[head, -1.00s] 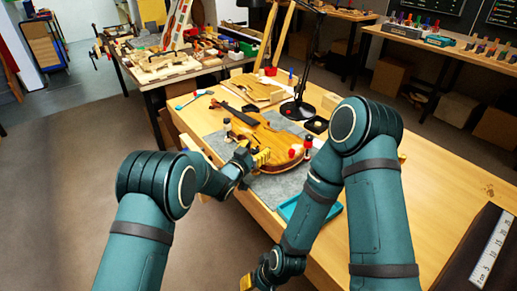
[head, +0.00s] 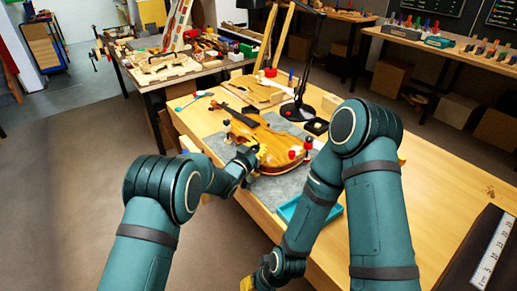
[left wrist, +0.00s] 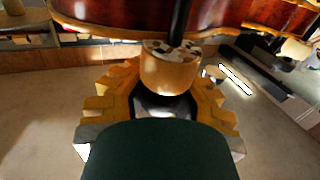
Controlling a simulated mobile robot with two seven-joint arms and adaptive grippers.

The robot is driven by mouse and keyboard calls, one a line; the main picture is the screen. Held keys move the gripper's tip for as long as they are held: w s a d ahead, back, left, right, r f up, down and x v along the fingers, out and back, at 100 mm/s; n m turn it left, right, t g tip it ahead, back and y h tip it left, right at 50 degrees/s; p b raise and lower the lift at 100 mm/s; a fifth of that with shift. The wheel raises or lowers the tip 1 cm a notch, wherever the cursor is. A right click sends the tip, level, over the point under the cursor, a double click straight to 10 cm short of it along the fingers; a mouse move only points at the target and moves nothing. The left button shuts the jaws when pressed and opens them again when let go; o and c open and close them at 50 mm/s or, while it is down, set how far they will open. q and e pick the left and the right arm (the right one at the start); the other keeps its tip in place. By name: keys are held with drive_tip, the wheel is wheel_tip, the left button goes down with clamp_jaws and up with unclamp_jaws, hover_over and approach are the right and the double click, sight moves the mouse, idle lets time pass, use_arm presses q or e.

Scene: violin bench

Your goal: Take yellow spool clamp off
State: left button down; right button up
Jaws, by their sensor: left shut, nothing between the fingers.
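The violin (head: 280,147) lies on a grey mat on the bench. My left gripper (head: 251,157) is at its near left edge and hides part of it. In the left wrist view my left gripper (left wrist: 168,108) is shut with nothing gripped. A pale yellowish spool (left wrist: 168,72) with a dark rod sits right in front of its yellow fingers, below the violin edge (left wrist: 115,15). I cannot tell whether they touch. The yellow clamp's upper part is hard to make out in the head view. My right gripper (head: 262,282) hangs low at the bottom, its fingers mostly cut off.
A blue tray (head: 290,210) lies at the bench's front, partly behind my right arm. A black lamp (head: 298,110) stands behind the violin. Another spool (left wrist: 295,48) hangs at the right in the left wrist view.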

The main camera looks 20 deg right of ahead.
use_arm(q)
drive_tip(key=shift+a+f+n+t+y, duration=0.1)
drive_tip(key=shift+n+t+y, duration=0.4)
drive_tip(key=shift+t, duration=0.1)
drive_tip(key=n+t+y, duration=0.1)
drive_tip(key=y, duration=0.1)
drive_tip(key=n+t+y, duration=0.1)
drive_tip(key=n, duration=0.1)
drive_tip(key=shift+w+a+t+y, duration=0.15)
drive_tip(key=shift+t+y, duration=0.25)
drive_tip(key=n+y, duration=0.1)
drive_tip(key=n+t+y, duration=0.1)
drive_tip(key=y, duration=0.1)
drive_tip(key=n+y, duration=0.1)
drive_tip(key=y, duration=0.1)
drive_tip(key=shift+w+a+f+n+t, duration=0.1)
drive_tip(key=shift+a+n+t, duration=0.2)
drive_tip(key=shift+t, duration=0.1)
drive_tip(key=n+y, duration=0.2)
drive_tip(key=y, duration=0.1)
drive_tip(key=n+y, duration=0.1)
drive_tip(key=y, duration=0.2)
drive_tip(key=a+n+y, duration=0.1)
drive_tip(key=n+y, duration=0.1)
drive_tip(key=y, duration=0.1)
drive_tip(key=shift+n, duration=0.3)
drive_tip(key=shift+a+n+g+y, duration=0.15)
drive_tip(key=shift+n+g+y, duration=0.55)
drive_tip(key=shift+y, duration=0.5)
drive_tip(key=shift+n+y, duration=0.3)
